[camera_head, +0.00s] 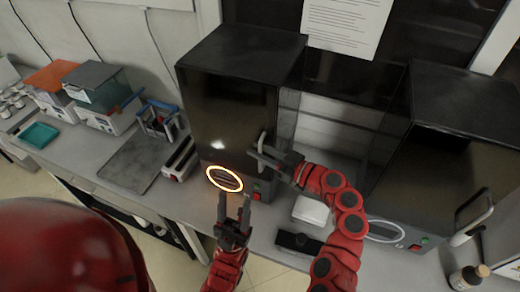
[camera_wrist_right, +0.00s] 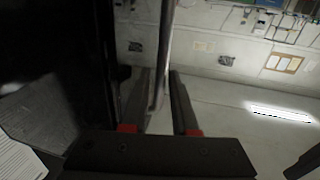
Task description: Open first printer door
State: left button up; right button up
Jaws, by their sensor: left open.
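The first printer (camera_head: 230,100) is a black box on the bench in the head view. Its dark glossy front door (camera_head: 225,120) looks shut. The upright loop handle (camera_head: 261,146) is at the door's right edge. My right gripper (camera_head: 270,158) is at this handle, reaching from the right. In the right wrist view, its two fingers (camera_wrist_right: 160,100) stand on either side of the handle bar (camera_wrist_right: 163,50); whether they press on it is unclear. My left gripper (camera_head: 233,212) is open and empty in front of the printer, below its glowing orange ring (camera_head: 224,178).
A second black printer (camera_head: 450,140) with its own handle (camera_head: 474,217) stands on the right. A white box (camera_head: 310,210) and a black item (camera_head: 299,242) lie near the bench edge by my right arm. A dark tray (camera_head: 140,163), bins and a bottle (camera_head: 468,277) also stand on the bench.

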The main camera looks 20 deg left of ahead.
grip_shut()
dwell(1.3)
